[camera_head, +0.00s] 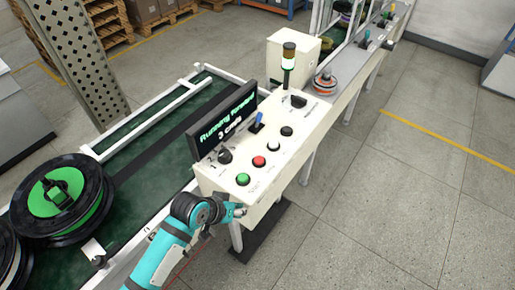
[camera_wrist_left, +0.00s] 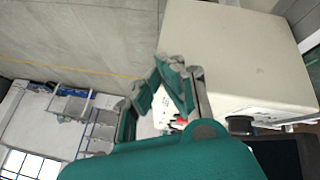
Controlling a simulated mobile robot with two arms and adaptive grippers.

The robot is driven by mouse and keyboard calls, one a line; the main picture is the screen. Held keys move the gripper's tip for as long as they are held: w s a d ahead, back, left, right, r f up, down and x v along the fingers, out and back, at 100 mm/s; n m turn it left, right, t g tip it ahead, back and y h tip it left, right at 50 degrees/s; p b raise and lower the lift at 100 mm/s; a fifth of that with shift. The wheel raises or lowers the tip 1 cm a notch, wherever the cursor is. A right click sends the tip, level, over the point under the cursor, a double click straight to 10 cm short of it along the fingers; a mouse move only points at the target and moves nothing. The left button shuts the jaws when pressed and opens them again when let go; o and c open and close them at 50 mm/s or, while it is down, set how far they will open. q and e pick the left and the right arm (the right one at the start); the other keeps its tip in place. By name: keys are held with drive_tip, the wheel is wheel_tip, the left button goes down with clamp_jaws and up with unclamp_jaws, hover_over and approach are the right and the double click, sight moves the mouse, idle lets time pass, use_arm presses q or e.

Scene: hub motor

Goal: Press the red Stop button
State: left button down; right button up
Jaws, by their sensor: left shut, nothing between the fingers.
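The red button (camera_head: 259,161) sits on the white slanted control panel (camera_head: 310,125), in a row between a green button (camera_head: 243,179) and a white one (camera_head: 273,146). My left gripper (camera_head: 238,210) is at the panel's near edge, just below the green button. It is shut and empty, apart from the red button. In the left wrist view my gripper's teal linkage and grey fingers (camera_wrist_left: 180,66) show in front of a pale panel surface. A small red spot shows behind the fingers there; I cannot tell if it is the button. My right gripper is not in view.
A screen (camera_head: 222,120) reading "Running Forward 3 Coils" stands behind the buttons. A black knob (camera_head: 224,156), a blue lever (camera_head: 257,120) and a signal lamp (camera_head: 288,62) are also on the panel. Green-black spools (camera_head: 62,195) lie on the conveyor at left. Floor at right is clear.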

use_arm(q)
drive_tip(key=r, duration=0.3)
drive_tip(key=shift+w+d+r+p, duration=0.1)
drive_tip(key=shift+d+r+p, duration=0.05)
drive_tip(key=shift+d+p, duration=0.2)
drive_tip(key=shift+h, duration=0.8)
drive_tip(key=w+d+r, duration=0.1)
drive_tip(key=w, duration=0.1)
drive_tip(key=w+d+r, duration=0.1)
drive_tip(key=w, duration=0.2)
drive_tip(key=w+d+r, duration=0.1)
drive_tip(key=w+d, duration=0.1)
drive_tip(key=w, duration=0.1)
drive_tip(key=shift+d+r, duration=0.1)
drive_tip(key=shift+r, duration=0.3)
drive_tip(key=w+r+n+p, duration=0.1)
drive_tip(key=w+r, duration=0.5)
drive_tip(key=w, duration=0.4)
drive_tip(key=shift+w+r+t+h, duration=0.25)
drive_tip(key=shift+r+t+h, duration=0.05)
drive_tip(key=shift+r, duration=0.05)
drive_tip(key=shift+d, duration=0.15)
drive_tip(key=b, duration=0.7)
hover_over(258, 157)
wheel_tip(258, 157, down, 8)
drive_tip(key=shift+r, duration=0.25)
drive_tip(key=shift+f+b, duration=0.35)
drive_tip(key=shift+f, duration=0.3)
drive_tip(key=shift+f, duration=0.1)
